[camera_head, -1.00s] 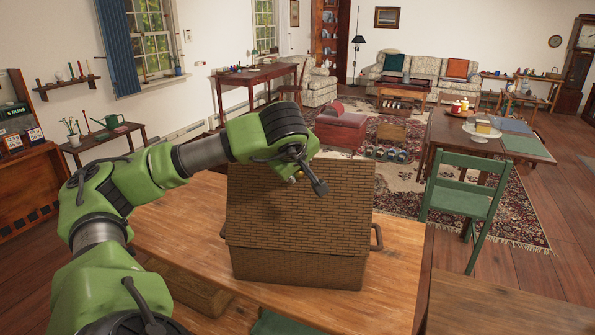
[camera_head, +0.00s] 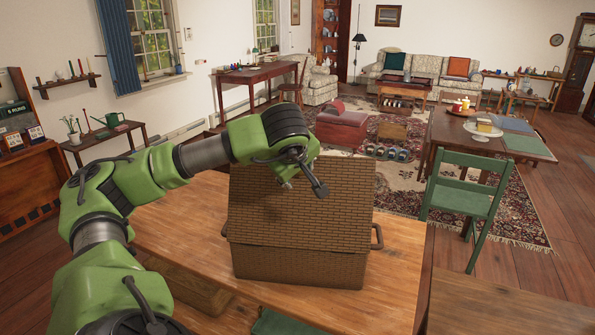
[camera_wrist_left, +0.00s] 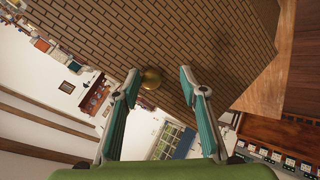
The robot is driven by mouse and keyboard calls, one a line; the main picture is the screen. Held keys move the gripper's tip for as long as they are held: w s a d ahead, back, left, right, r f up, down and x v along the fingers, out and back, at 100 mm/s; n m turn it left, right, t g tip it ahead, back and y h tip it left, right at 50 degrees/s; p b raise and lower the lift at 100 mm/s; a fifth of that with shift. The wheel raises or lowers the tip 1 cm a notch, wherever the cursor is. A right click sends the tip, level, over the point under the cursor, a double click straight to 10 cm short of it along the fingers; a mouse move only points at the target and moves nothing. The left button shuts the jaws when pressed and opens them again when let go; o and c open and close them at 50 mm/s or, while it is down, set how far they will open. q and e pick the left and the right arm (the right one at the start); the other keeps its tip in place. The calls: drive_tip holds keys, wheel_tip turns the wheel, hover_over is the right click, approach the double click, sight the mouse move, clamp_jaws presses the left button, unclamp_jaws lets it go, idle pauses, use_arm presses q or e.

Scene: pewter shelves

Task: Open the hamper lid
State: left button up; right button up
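The hamper (camera_head: 300,268) is a brown woven box on the wooden table, with a handle at each side. Its woven lid (camera_head: 330,215) covers the top and overhangs the near side; I see no gap into the inside. My left gripper (camera_head: 302,187) hangs over the upper part of the lid. In the left wrist view, its two teal fingers (camera_wrist_left: 156,85) are apart and empty. A round brass knob (camera_wrist_left: 151,78) on the lid (camera_wrist_left: 200,40) shows just beyond the fingertips, nearer the left finger. I cannot tell whether they touch it. My right gripper is not in view.
The wooden table (camera_head: 385,275) has bare room right of the hamper and to its left, under my left arm. A green chair (camera_head: 465,195) stands to the right, by a dark table with a cake stand (camera_head: 483,130).

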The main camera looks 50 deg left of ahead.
use_arm(q)
drive_tip(key=shift+r, duration=0.25)
drive_tip(key=shift+s+d+r, duration=0.2)
drive_tip(key=shift+r, duration=0.15)
drive_tip(key=v, duration=1.1)
drive_tip(key=shift+d+f, duration=0.1)
